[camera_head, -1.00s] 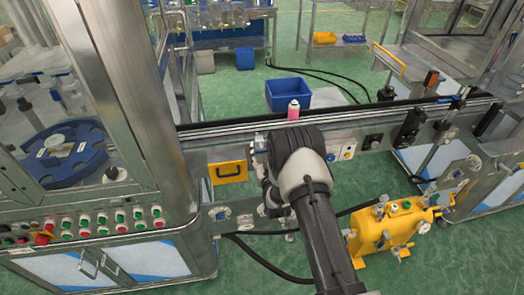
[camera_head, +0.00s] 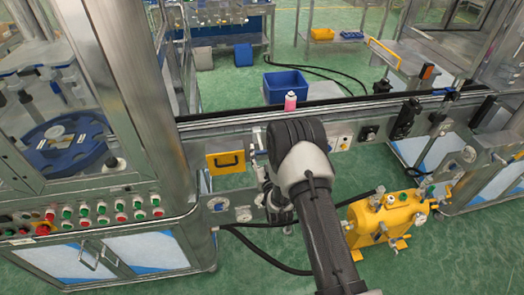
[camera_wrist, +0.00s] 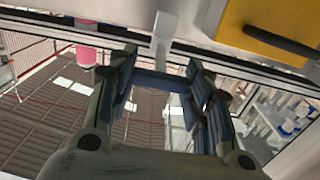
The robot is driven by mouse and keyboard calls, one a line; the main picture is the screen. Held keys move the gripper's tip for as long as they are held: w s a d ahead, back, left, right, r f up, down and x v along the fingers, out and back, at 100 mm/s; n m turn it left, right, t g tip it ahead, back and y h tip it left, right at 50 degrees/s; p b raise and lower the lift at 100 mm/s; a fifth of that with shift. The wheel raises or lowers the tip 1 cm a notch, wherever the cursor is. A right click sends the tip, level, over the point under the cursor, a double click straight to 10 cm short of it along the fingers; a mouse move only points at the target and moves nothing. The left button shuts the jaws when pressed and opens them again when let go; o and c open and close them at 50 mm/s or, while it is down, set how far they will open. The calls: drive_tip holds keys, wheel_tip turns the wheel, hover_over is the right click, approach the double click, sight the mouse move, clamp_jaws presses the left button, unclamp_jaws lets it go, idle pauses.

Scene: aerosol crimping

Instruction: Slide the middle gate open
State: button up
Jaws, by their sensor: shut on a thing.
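My gripper (camera_wrist: 161,68) points up the wrist view with a finger on each side of a pale grey bar (camera_wrist: 164,30). The bar comes down from the conveyor's side and its lower end meets the fingertips. It looks like part of a gate, but I cannot tell which gate or how far it is open. In the head view my gripper (camera_head: 277,207) is mostly hidden behind my own arm, in front of the conveyor's near side. The grasp itself is hidden there.
A yellow panel with a black handle (camera_head: 226,162) is left of my arm. A pink can (camera_head: 290,100) stands on the conveyor (camera_head: 215,128) behind my wrist. A yellow machine (camera_head: 385,222) stands on the floor at right. A control cabinet (camera_head: 125,262) fills the left.

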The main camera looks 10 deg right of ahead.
drive_tip(key=shift+f, duration=0.15)
drive_tip(key=o, duration=1.5)
drive_tip(key=s, duration=1.2)
